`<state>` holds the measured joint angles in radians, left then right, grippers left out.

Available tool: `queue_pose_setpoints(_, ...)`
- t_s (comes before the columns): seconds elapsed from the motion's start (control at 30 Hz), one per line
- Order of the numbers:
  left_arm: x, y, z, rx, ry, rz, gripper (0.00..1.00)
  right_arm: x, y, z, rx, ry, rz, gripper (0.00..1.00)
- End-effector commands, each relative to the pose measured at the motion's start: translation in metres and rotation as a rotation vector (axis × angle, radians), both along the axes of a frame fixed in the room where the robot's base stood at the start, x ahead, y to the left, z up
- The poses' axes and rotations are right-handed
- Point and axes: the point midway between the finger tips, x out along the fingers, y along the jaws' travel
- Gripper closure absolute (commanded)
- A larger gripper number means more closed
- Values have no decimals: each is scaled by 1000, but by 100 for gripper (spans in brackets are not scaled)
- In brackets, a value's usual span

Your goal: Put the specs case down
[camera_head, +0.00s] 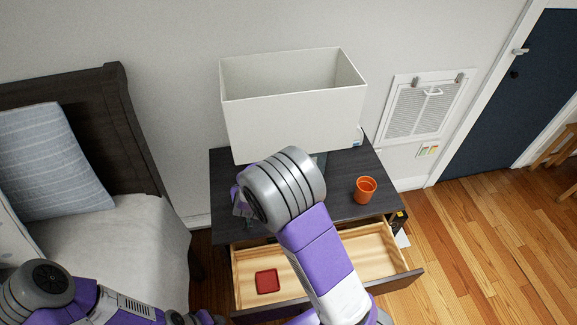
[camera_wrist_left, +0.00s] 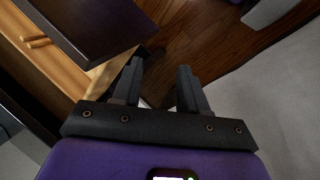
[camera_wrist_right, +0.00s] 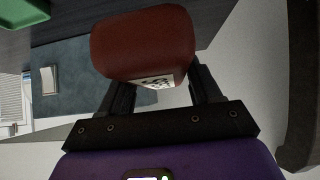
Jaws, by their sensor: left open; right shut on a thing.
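The specs case (camera_wrist_right: 143,45), a rounded dark red case with a white printed label, shows in the right wrist view. My right gripper (camera_wrist_right: 160,82) is shut on it, and the case hides the fingertips. In the head view my own right arm hides most of that gripper and the case, over the left part of the dark nightstand (camera_head: 340,176). I cannot tell whether the case touches the top. My left gripper (camera_wrist_left: 158,78) is open and empty in the left wrist view, apart from the furniture; in the head view its fingers are not seen.
A large white open box (camera_head: 290,115) fills the back of the nightstand. An orange cup (camera_head: 365,189) stands at its right. The drawer (camera_head: 385,255) is pulled out, with a small red square item (camera_head: 267,281) inside. A bed (camera_head: 120,235) stands left. A green object (camera_wrist_right: 22,12) shows in the right wrist view.

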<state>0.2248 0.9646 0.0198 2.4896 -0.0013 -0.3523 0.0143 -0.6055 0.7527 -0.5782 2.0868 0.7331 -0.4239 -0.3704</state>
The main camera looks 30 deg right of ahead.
Motion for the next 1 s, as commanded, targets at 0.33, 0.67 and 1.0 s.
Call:
queue_pose_setpoints(0.33, -1, 0, -27, 0, 2, -1, 57, 2, 1, -50, 3, 2, -13, 74)
queue_pose_setpoints(0.67, -1, 0, -47, 0, 1, 0, 57, 1, 1, -93, 2, 3, -12, 74)
queue_pose_setpoints(1.0, -1, 0, -49, 0, 1, 0, 57, 2, 2, -100, 4, -1, -12, 74)
